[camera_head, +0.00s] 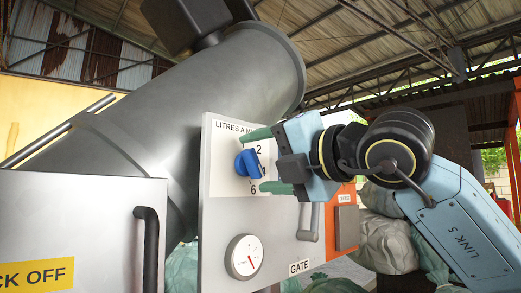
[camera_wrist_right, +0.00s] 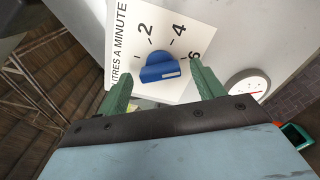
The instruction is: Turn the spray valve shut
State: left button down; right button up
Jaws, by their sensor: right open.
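The spray valve is a blue knob (camera_head: 246,163) on a white dial plate marked "LITRES A MINUTE" (camera_head: 228,183), on the upright grey panel. It also shows in the right wrist view (camera_wrist_right: 157,67), with 2, 4 and 6 around it and a pale mark on its lower right part. I cannot tell its exact setting. My right gripper (camera_head: 252,163) is open at the panel. Its green fingers are above and below the knob in the head view, and on either side in the wrist view (camera_wrist_right: 160,70). I cannot tell whether they touch it. My left gripper is out of view.
A round gauge (camera_head: 244,257) sits below the dial, beside a "GATE" label (camera_head: 299,267). A "LOCK OFF" cabinet (camera_head: 70,225) stands at left, under a large grey drum (camera_head: 190,105).

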jog(key=shift+w+a, duration=0.35)
jog(key=shift+a, duration=0.05)
jog(key=c, duration=1)
